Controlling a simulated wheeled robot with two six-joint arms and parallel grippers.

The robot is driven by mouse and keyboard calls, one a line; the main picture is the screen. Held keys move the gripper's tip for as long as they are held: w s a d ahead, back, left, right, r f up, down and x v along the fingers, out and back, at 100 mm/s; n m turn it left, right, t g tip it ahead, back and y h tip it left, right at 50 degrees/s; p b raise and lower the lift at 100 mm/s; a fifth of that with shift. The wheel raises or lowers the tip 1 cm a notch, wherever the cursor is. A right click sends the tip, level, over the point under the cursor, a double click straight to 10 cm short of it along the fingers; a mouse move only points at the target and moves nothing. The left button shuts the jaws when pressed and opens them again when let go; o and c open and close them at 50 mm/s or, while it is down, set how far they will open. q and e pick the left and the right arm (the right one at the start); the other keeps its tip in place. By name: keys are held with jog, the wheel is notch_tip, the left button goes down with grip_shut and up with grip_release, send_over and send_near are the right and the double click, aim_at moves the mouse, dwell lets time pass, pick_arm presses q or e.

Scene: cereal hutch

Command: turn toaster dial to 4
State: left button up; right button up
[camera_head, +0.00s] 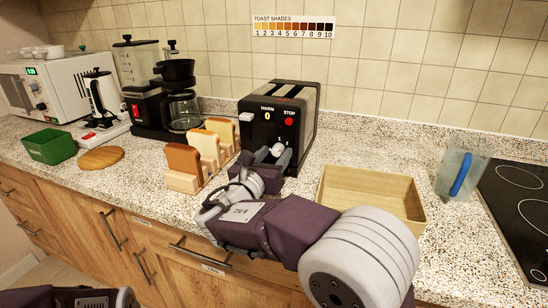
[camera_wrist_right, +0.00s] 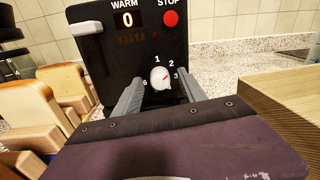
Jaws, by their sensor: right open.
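The black toaster (camera_head: 285,112) stands against the back wall, with its front towards me. A red mark on the dial points to the upper right, roughly towards 2 or 3. My right gripper (camera_head: 275,160) is open in front of the toaster. In the right wrist view, its fingers stand left and right of the dial with visible gaps. The display (camera_wrist_right: 128,19) reads 0 under WARM. My left gripper is out of view.
A toast rack (camera_head: 183,180) with bread slices stands left of the toaster. A wooden box (camera_head: 372,182) is at the right, beside my right arm. A red STOP button (camera_wrist_right: 171,18) sits above the dial, and a white lever (camera_wrist_right: 86,28) sticks out at the left.

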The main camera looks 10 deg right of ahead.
grip_shut()
